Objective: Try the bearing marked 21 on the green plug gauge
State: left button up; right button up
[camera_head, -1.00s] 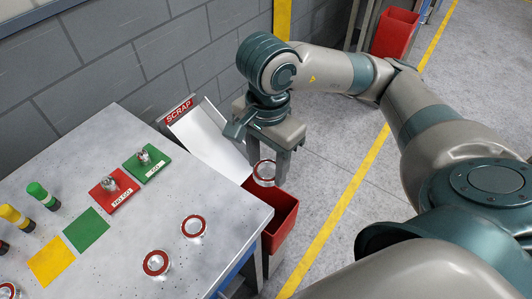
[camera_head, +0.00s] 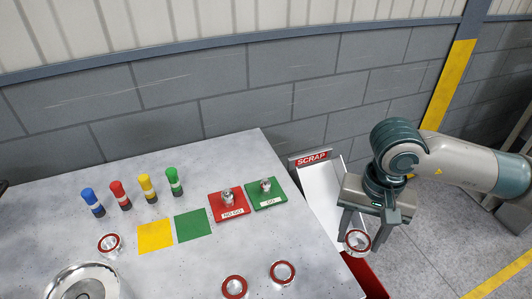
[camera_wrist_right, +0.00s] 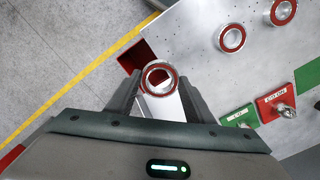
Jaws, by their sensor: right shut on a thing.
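My right gripper (camera_head: 361,232) is shut on a red-ringed bearing (camera_head: 357,241), held in the air beyond the table's right edge, by the scrap chute. In the right wrist view the bearing (camera_wrist_right: 160,77) sits between the two fingers; no number on it is readable. The green GO block (camera_head: 266,194) with its metal plug (camera_head: 265,185) stands on the table, left of the gripper, with nothing on the plug. The red NO GO block (camera_head: 229,206) is beside it. My left gripper is not in view.
Two more red-ringed bearings (camera_head: 234,286) (camera_head: 283,272) lie near the table's front; another (camera_head: 109,243) lies left. Several coloured cylinders (camera_head: 146,186) stand at the back. Yellow (camera_head: 155,236) and green (camera_head: 192,225) squares lie mid-table. The scrap chute (camera_head: 322,194) leads to a red bin (camera_head: 366,276).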

jog(key=w+n, duration=0.1)
jog(key=n, duration=0.1)
jog(key=w+f+n, duration=0.1)
jog(key=n, duration=0.1)
jog(key=shift+w+f, duration=0.15)
jog(key=shift+w, duration=0.1)
